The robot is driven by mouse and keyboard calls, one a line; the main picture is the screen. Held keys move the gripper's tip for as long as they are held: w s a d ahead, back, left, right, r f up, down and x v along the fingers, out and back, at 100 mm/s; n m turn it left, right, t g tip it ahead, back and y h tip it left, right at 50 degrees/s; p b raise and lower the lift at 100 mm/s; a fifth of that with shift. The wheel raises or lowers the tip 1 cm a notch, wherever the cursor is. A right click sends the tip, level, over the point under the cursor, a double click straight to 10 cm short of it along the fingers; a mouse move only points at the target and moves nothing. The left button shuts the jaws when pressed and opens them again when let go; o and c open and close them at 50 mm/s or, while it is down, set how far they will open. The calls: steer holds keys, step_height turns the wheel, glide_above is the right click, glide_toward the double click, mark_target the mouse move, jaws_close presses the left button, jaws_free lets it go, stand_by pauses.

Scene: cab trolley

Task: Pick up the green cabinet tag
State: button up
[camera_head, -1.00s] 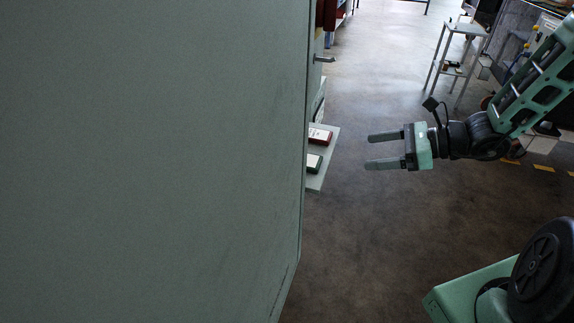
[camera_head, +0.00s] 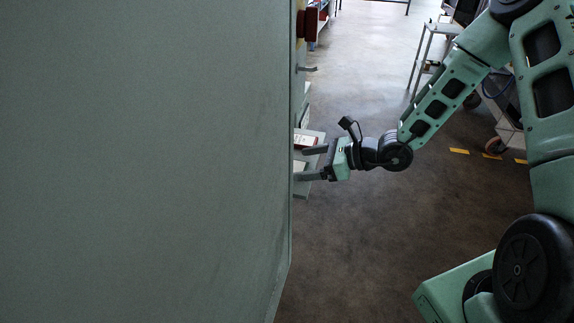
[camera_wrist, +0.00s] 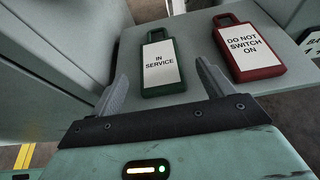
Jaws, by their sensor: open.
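The green cabinet tag (camera_wrist: 162,66), with a white label reading "IN SERVICE", lies on a grey shelf in the wrist view. My gripper (camera_wrist: 160,82) is open and empty, its two fingers either side of the tag's near end in that picture. I cannot tell the height gap between fingers and tag. In the head view my gripper (camera_head: 312,163) reaches left over the shelf beside the cabinet door, and the green tag is mostly hidden there. A red tag (camera_wrist: 251,52) reading "DO NOT SWITCH ON" lies right of the green one.
The shelf (camera_wrist: 203,34) is small, with bare surface between and behind the tags. A large grey-green panel (camera_head: 140,160) fills the left of the head view, close to my gripper. A metal trolley (camera_head: 428,55) stands at the back right. The floor (camera_head: 350,245) is open.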

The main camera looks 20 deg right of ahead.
mark_target(296, 166)
steer(key=shift+p+x, duration=0.3)
steer(key=shift+x, duration=1.5)
steer(key=shift+r, duration=0.1)
steer(key=c, duration=1.1)
steer(key=shift+c, duration=0.2)
steer(key=shift+w+d+r+b, duration=0.15)
steer(key=shift+d+r+b, duration=0.1)
steer(key=shift+r+b, duration=0.2)
step_height(296, 166, up, 6)
steer(key=shift+w+d+r+b, duration=0.1)
steer(key=shift+b, duration=0.3)
steer(key=w+d+b, duration=0.1)
steer(key=w+d, duration=0.4)
steer(key=d, duration=0.3)
steer(key=w+d+b, duration=0.1)
steer(key=w+d, duration=0.4)
steer(key=d, duration=0.3)
steer(key=shift+w, duration=0.3)
